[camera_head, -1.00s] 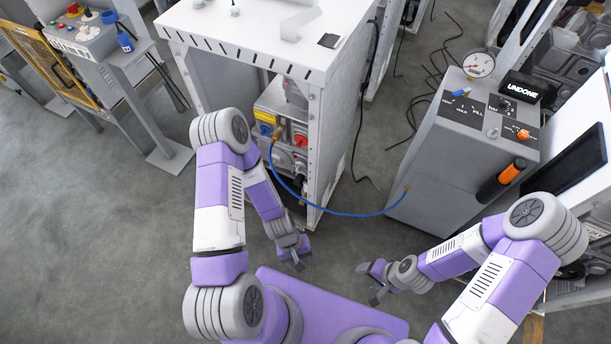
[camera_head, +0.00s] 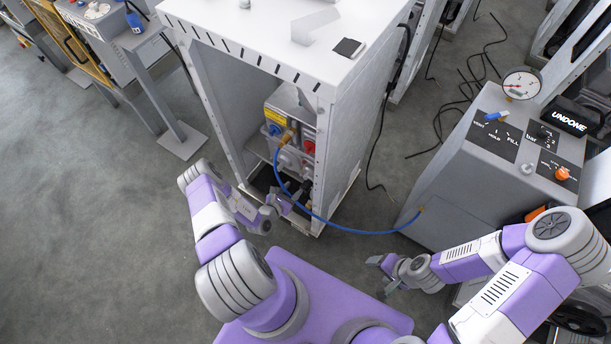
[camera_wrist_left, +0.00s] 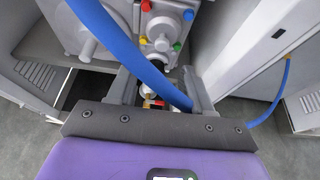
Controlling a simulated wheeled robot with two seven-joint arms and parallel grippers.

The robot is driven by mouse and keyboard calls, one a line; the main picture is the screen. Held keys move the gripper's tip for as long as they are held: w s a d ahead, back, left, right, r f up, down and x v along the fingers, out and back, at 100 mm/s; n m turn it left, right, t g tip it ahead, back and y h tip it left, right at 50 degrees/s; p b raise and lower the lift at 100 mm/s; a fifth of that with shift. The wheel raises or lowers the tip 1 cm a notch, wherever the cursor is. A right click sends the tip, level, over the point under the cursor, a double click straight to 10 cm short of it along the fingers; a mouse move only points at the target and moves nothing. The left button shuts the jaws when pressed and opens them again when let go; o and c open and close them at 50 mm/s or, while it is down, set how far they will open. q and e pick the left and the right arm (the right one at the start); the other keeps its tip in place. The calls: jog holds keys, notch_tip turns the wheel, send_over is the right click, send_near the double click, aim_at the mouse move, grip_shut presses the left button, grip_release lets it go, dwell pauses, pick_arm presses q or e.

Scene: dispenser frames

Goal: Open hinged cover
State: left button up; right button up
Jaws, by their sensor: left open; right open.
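A grey unit (camera_head: 290,105) with coloured fittings stands inside the open-fronted white cabinet (camera_head: 335,110); it also shows in the left wrist view (camera_wrist_left: 105,35). I cannot make out which part is the hinged cover. My left gripper (camera_head: 291,199) is at the low front of the cabinet, below the unit. In the left wrist view the left gripper (camera_wrist_left: 160,88) has its fingers apart, with nothing clearly held between them. A blue hose (camera_wrist_left: 125,50) crosses close in front of the camera and partly hides the unit. My right gripper (camera_head: 380,275) is open and empty over the floor.
The blue hose (camera_head: 350,229) runs from the unit to the grey console (camera_head: 480,170) with a gauge (camera_head: 522,84) at right. The cabinet's side walls flank the left gripper. Black cables (camera_head: 465,90) lie on the floor behind. Floor at left is clear.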

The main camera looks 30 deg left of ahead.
aim_at(305, 178)
pick_arm(q)
jog(key=b+x, duration=0.2)
jog(key=x, duration=0.6)
jog(key=shift+d+r, duration=0.15)
jog(key=shift+r, duration=0.05)
grip_shut()
